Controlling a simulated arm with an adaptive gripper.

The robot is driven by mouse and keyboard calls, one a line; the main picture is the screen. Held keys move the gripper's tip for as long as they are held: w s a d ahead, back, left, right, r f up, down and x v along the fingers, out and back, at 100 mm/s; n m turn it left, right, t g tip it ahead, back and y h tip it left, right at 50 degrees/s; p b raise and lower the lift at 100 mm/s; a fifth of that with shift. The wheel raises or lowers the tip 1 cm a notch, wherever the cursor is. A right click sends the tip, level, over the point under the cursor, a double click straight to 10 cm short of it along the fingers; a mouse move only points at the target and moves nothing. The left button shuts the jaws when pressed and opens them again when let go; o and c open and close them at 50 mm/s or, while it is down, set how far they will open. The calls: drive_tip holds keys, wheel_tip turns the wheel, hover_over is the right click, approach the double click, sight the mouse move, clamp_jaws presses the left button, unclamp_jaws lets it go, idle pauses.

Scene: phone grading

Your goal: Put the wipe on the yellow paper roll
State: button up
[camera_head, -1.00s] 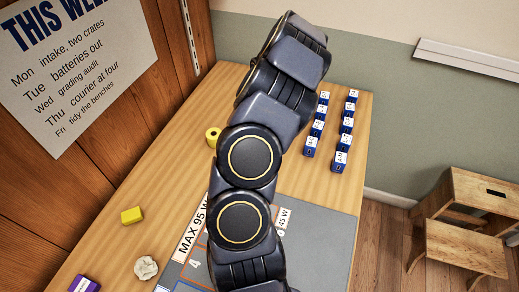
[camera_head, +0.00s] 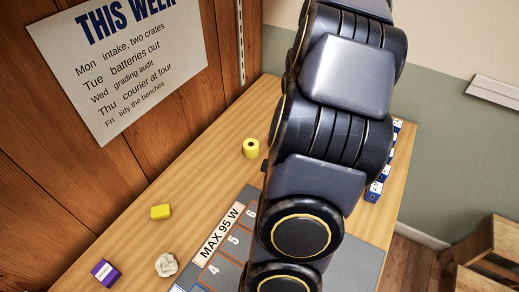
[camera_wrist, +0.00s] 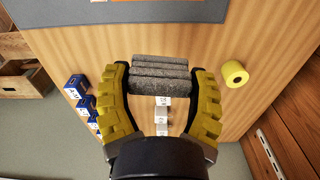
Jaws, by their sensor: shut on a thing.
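The yellow paper roll (camera_head: 251,148) stands upright on the wooden table, near its wall-side edge, with its dark core hole on top. It also shows in the wrist view (camera_wrist: 234,74), to the right of my gripper. My gripper (camera_wrist: 160,82) is shut on the wipe (camera_wrist: 160,72), a grey, speckled, folded cloth held crosswise between the yellow fingers. The wipe is apart from the roll, to its left in the wrist view. In the head view my arm hides the gripper and the wipe.
Blue boxes (camera_head: 375,190) stand in rows at the right, partly behind my arm. A yellow block (camera_head: 161,212), a purple box (camera_head: 105,272) and a crumpled pale ball (camera_head: 166,265) lie at the left. A grey numbered mat (camera_head: 232,258) lies in front. Wood around the roll is clear.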

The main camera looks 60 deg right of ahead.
drive_tip(key=w+r+n, duration=0.1)
drive_tip(key=w+r, duration=0.1)
drive_tip(key=w, duration=0.8)
hover_over(251, 144)
drive_tip(key=a, duration=0.1)
drive_tip(key=f, duration=0.8)
drive_tip(key=shift+s+f, duration=0.1)
drive_tip(key=shift+s, duration=0.25)
drive_tip(key=shift+w+d+f, duration=0.15)
drive_tip(key=shift+d+f, duration=0.1)
drive_tip(key=shift+f, duration=0.2)
drive_tip(key=shift+w+d+f, duration=0.15)
drive_tip(key=shift+d+f, duration=0.05)
drive_tip(key=shift+f, duration=1.5)
drive_tip(key=o, duration=0.8)
drive_tip(key=shift+f, duration=0.1)
